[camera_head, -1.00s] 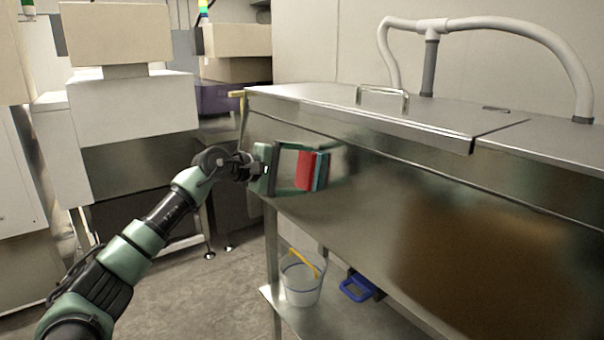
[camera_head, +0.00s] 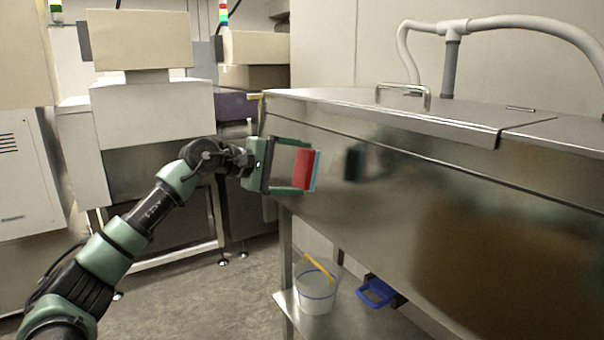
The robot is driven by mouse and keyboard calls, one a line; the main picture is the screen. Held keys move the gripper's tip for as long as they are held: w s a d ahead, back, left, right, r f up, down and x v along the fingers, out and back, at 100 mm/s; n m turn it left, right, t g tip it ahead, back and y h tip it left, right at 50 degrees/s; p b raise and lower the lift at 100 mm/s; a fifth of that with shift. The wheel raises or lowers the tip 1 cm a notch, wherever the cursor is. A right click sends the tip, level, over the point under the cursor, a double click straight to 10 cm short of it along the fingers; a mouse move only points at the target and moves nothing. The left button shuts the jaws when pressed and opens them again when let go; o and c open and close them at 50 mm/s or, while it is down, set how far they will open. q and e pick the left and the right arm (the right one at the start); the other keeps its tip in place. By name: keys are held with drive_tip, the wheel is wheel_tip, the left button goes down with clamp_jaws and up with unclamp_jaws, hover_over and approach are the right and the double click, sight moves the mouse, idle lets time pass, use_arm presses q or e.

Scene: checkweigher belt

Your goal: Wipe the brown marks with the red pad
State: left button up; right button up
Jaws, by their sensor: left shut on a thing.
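My left gripper (camera_head: 299,167) is shut on the red pad (camera_head: 306,169), a red block with a light blue layer on its far side. One finger is above the pad and one below. The pad is held off the steel front panel (camera_head: 350,207) of the long metal housing, with a visible gap to its dark reflection. A large blurred brown patch (camera_head: 500,255) shows on this panel at the lower right, well apart from the pad. I cannot tell whether it is marks or a reflection. My right gripper is out of view.
A clear bucket (camera_head: 316,290) with a yellow handle and a blue-handled item (camera_head: 376,291) stand on the low shelf under the housing. A metal handle (camera_head: 404,92) and a white pipe (camera_head: 500,24) are on top. Beige machines (camera_head: 155,112) stand behind my left arm.

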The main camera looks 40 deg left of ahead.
use_arm(q)
drive_tip(key=shift+b+v, duration=0.75)
drive_tip(key=shift+v, duration=0.05)
drive_tip(key=shift+s+a, duration=0.2)
drive_tip(key=shift+s, duration=0.2)
drive_tip(key=shift+s+r, duration=0.25)
drive_tip(key=shift+s, duration=0.05)
drive_tip(key=shift+w, duration=0.1)
